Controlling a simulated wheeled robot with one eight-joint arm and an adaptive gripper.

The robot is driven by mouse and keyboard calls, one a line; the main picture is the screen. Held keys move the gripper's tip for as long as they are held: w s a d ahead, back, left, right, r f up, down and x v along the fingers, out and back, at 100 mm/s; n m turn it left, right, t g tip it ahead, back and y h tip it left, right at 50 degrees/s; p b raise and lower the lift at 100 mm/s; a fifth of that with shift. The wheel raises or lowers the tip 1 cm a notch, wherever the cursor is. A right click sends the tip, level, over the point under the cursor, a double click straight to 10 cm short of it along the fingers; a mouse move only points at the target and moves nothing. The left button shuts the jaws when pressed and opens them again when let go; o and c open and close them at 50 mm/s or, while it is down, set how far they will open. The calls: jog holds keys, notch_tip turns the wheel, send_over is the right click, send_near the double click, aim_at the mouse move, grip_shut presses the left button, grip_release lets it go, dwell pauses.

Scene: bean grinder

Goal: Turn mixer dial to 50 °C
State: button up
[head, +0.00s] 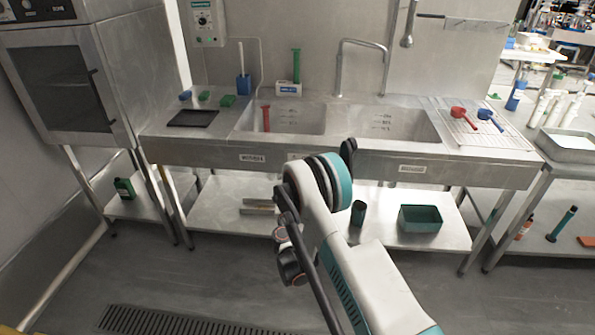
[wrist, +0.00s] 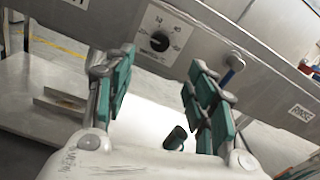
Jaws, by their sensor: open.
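A dial with a round black knob (wrist: 160,42) sits on a white plate with printed numbers on the steel sink front, in the wrist view. The numbers are too small to read surely, and I cannot tell the knob's setting. My gripper (wrist: 161,66) is open, its two green-padded fingers spread to the left and right below the dial. The knob shows in the gap between the fingertips, apart from them. In the head view my arm hides most of the dial's place on the sink front and nearly all of the gripper.
The double sink (head: 340,153) has labels on its front. A small round fitting with a blue part (wrist: 235,62) stands out right of the dial. A lower shelf (head: 225,205) holds a green bin (head: 420,218). A wall box (head: 207,22) with its own dial hangs at upper left.

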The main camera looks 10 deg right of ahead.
jog(key=b+x, duration=0.2)
jog(key=x, duration=1)
jog(key=shift+w+b, duration=0.35)
jog(key=shift+b, duration=0.05)
jog(key=shift+d, duration=0.15)
jog(key=c, duration=1.1)
